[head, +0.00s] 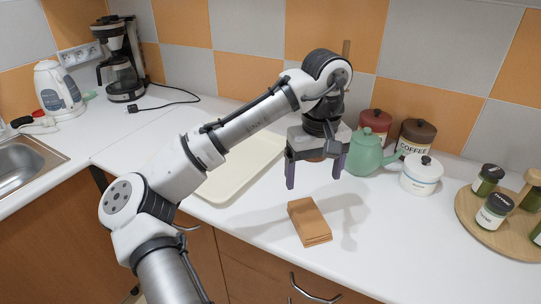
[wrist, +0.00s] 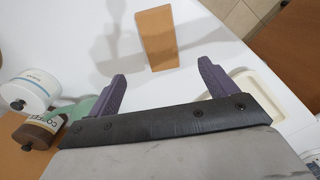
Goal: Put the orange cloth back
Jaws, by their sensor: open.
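The orange cloth (head: 309,221) is a folded, layered brown-orange block lying on the white counter near its front edge. It also shows in the wrist view (wrist: 156,38), beyond my fingertips and between them. My gripper (head: 314,178) is open and empty, with its two purple fingers pointing down above the counter, behind the cloth in the head view. In the wrist view the two fingers (wrist: 163,80) are spread wide and apart from the cloth. A cream tray (head: 238,172) lies flat behind my arm, which hides part of it.
A green teapot (head: 365,153), a white lidded pot (head: 421,175) and red and brown canisters (head: 416,137) stand right of my gripper. A round wooden board (head: 490,225) with jars is at far right. A kettle, coffee maker and sink are at left.

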